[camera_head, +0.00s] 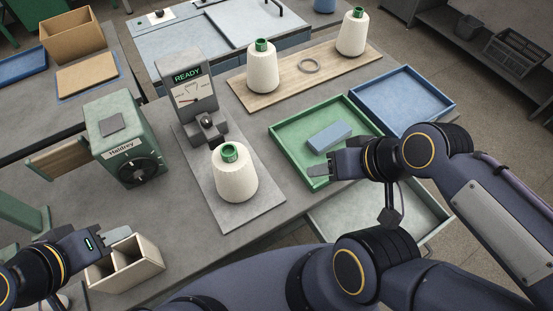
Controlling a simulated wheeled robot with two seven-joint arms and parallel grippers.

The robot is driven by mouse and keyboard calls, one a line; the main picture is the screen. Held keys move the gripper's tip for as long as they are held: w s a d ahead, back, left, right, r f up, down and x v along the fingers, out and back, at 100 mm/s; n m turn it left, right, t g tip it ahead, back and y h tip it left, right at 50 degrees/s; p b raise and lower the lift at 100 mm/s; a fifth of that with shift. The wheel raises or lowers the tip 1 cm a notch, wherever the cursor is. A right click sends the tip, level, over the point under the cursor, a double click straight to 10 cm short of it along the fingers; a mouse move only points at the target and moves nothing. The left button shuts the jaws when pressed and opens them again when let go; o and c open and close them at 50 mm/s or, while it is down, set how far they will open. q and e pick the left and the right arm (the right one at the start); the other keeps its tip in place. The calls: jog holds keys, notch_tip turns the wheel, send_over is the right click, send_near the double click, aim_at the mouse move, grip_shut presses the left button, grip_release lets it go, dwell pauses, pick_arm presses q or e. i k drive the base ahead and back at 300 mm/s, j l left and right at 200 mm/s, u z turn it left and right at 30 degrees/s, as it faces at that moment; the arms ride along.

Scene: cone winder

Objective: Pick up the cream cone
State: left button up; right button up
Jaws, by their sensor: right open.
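Three cream cones with green tops are in view. One cream cone (236,180) stands upright on the grey plate in front of the meter that reads READY. A second cream cone (263,72) and a third cream cone (352,36) stand upright on the wooden board at the back. My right gripper (322,170) is open at the near edge of the green tray, to the right of the nearest cone and apart from it. My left gripper (120,236) is at the lower left, over the divided box, away from the cones; its jaw gap is not clear.
The green tray (284,135) holds a blue block (330,137); a blue tray (437,92) lies beside it. The READY meter (189,95) stands behind the nearest cone. A green machine (112,118) and a divided box (146,269) are at left. A ring (309,65) lies on the board.

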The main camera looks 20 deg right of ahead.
aim_at(236, 179)
jog(key=z, duration=0.15)
jog(key=k+z, duration=0.25)
jog(key=z, duration=0.15)
jog(key=k+z, duration=0.2)
jog(key=z, duration=0.15)
jog(key=k+l+z, duration=0.15)
jog(key=z, duration=0.25)
jog(key=k+l, duration=0.05)
